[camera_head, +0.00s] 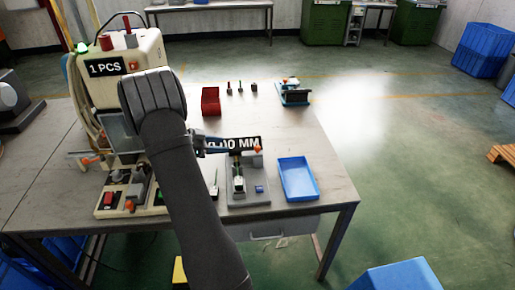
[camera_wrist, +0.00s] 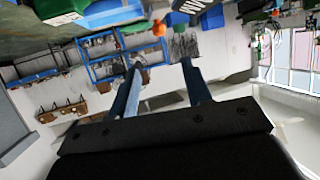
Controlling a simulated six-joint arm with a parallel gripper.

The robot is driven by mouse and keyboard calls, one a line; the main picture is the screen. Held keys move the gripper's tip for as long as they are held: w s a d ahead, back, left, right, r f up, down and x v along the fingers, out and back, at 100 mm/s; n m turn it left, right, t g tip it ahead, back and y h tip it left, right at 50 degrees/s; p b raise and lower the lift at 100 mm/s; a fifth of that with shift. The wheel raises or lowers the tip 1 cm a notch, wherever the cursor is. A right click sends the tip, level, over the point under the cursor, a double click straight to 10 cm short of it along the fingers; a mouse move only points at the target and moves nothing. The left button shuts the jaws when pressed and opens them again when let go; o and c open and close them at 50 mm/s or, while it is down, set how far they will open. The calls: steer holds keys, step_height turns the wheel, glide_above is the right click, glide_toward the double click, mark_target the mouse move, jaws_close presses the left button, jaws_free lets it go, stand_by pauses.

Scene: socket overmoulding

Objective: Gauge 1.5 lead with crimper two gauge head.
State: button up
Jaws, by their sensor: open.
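My gripper (camera_head: 202,146) is beside the gauge's display, left of it in the head view. In the wrist view my gripper (camera_wrist: 162,64) shows two blue fingers apart with nothing between them. The gauge (camera_head: 236,196) is a grey base with an upright fixture, an orange knob (camera_head: 258,149) and a black display reading "0.00 MM", its first characters partly covered by my gripper. The orange knob also shows in the wrist view (camera_wrist: 159,28). A small blue block (camera_head: 259,189) sits on the base. I cannot pick out a lead or name the gauge heads surely.
A blue tray (camera_head: 298,180) lies right of the gauge. Behind are a red bin (camera_head: 211,102), several small dark pieces (camera_head: 240,87) and a blue device (camera_head: 293,93). A machine marked "1 PCS" (camera_head: 132,55) stands at left.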

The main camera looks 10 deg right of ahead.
mark_target(257, 146)
steer(key=x, duration=1.6)
steer(key=shift+d+f, duration=0.1)
steer(key=shift+f, duration=0.1)
